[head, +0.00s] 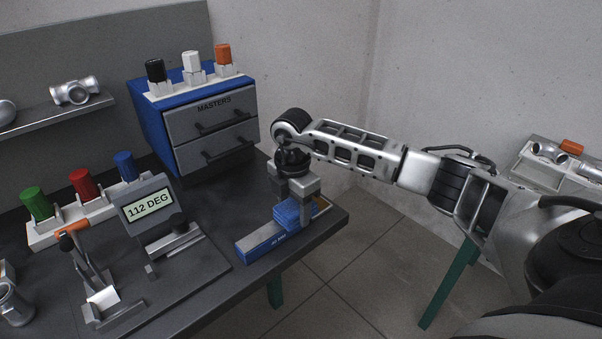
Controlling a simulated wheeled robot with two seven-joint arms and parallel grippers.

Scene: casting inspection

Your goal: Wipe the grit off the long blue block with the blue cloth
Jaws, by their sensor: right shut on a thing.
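The long blue block (258,245) lies on the dark bench near its right front corner, with pale lettering on its side. My right gripper (297,203) points down over the block's far right part. It is shut on the blue cloth (288,214), which is bunched between its fingers and appears to touch the block's top. A brownish patch, perhaps grit, shows at the block's right end beside the gripper. The fingers and cloth hide part of the block's top. My left gripper is not in view.
A blue drawer cabinet (150,117) marked MASTERS stands behind, with black, white and orange-capped pieces on top. The bench edge (335,222) is close on the right. Another table with castings (545,153) is far right.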

